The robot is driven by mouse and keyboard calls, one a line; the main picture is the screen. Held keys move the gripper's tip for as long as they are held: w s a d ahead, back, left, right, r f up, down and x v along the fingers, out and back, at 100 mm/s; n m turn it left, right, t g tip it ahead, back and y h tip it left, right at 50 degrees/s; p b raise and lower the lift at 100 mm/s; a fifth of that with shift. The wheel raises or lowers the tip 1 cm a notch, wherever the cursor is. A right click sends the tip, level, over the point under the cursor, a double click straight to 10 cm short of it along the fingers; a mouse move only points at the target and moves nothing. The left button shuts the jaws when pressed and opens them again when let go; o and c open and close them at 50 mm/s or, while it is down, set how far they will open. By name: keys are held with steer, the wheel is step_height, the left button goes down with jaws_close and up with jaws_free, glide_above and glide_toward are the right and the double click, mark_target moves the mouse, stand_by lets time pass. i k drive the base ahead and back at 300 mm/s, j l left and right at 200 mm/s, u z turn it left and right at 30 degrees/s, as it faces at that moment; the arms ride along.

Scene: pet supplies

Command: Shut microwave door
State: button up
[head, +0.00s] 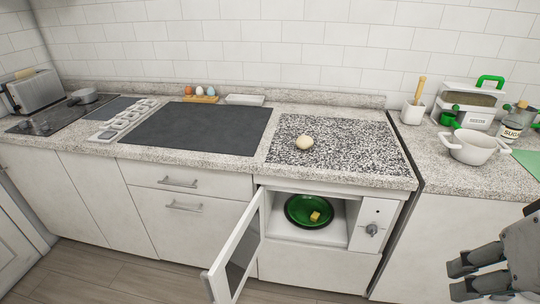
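The microwave (376,214) is built in below the counter, white, with a knob on its right panel. Its door (238,248) is hinged on the left and stands wide open, swung out toward me. Inside the cavity lies a green plate (296,218) with a small yellow piece (315,216) on it. My gripper (457,281) is at the lower right, apart from the door and to the right of the microwave. Its two fingers are spread with a gap between them, and I see nothing held.
The counter above holds a speckled board (350,150) with a round pale item (305,142). A white pot (473,147), a sugar jar (515,122) and a utensil cup (412,111) stand at right. Floor (110,268) shows at lower left. Cabinet drawers (180,205) are shut.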

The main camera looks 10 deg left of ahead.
mark_target(227, 276)
steer(key=j+z, duration=0.1)
steer(key=j, duration=0.55)
steer(key=j+z, duration=0.1)
steer(key=j, duration=0.55)
steer(key=k+j+z, duration=0.1)
steer(key=j, duration=0.55)
steer(key=k+j, duration=0.15)
steer(key=j, duration=0.5)
steer(key=j+z, duration=0.15)
steer(key=z, duration=0.15)
steer(key=l+z, duration=0.4)
